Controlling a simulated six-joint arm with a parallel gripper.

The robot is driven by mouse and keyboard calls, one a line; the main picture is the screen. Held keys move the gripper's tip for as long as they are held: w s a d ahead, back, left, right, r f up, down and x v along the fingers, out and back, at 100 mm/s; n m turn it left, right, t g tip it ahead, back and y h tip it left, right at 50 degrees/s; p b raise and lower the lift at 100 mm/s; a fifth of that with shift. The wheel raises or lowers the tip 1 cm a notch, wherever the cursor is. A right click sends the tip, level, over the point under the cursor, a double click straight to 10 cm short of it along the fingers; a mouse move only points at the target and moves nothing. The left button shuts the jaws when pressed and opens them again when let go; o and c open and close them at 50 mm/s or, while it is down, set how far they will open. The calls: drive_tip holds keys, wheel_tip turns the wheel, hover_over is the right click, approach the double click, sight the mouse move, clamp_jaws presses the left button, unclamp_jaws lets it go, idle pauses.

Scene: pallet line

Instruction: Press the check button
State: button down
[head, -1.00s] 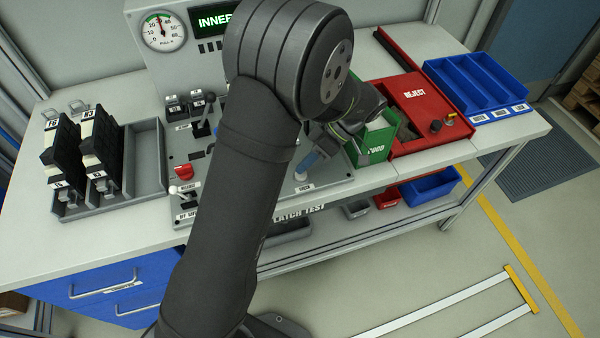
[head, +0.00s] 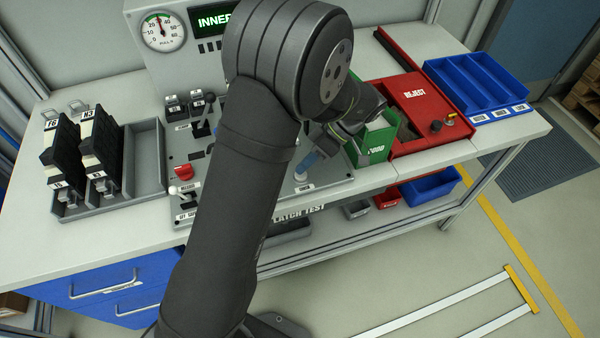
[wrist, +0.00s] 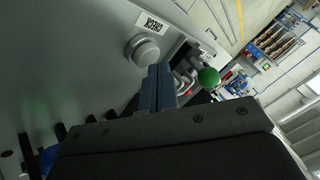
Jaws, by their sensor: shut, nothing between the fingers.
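The check button (wrist: 145,52) is a round grey cap on a wider collar, next to a white CHECK label (wrist: 149,23) in the wrist view. In the head view the button (head: 301,174) shows as a pale cap near the front right of the grey test panel (head: 330,186). My gripper (wrist: 156,74) is shut and empty, its blue fingers together. The fingertips lie right by the button's edge in the wrist view. In the head view my gripper (head: 304,164) is just above the button. I cannot tell whether they touch.
A green GOOD bin (head: 377,151) and a red REJECT box (head: 412,93) stand to the right of the panel. My arm hides the panel's middle. A green ball (wrist: 208,77) shows near my fingers.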

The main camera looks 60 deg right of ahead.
sight(305, 173)
drive_tip(key=shift+s+a+f, duration=0.2)
drive_tip(key=shift+a+f, duration=0.2)
drive_tip(key=shift+a, duration=0.15)
drive_tip(key=shift+d+r, duration=0.1)
drive_tip(key=shift+r, duration=0.7)
drive_tip(key=shift+d+r, duration=0.1)
drive_tip(key=shift+r, duration=1.75)
drive_tip(key=shift+w+d+f, duration=0.1)
drive_tip(key=shift+m, duration=0.4)
drive_tip(key=r, duration=0.5)
drive_tip(key=shift+d+r, duration=0.15)
drive_tip(key=shift+d, duration=0.25)
drive_tip(key=shift+a, duration=0.1)
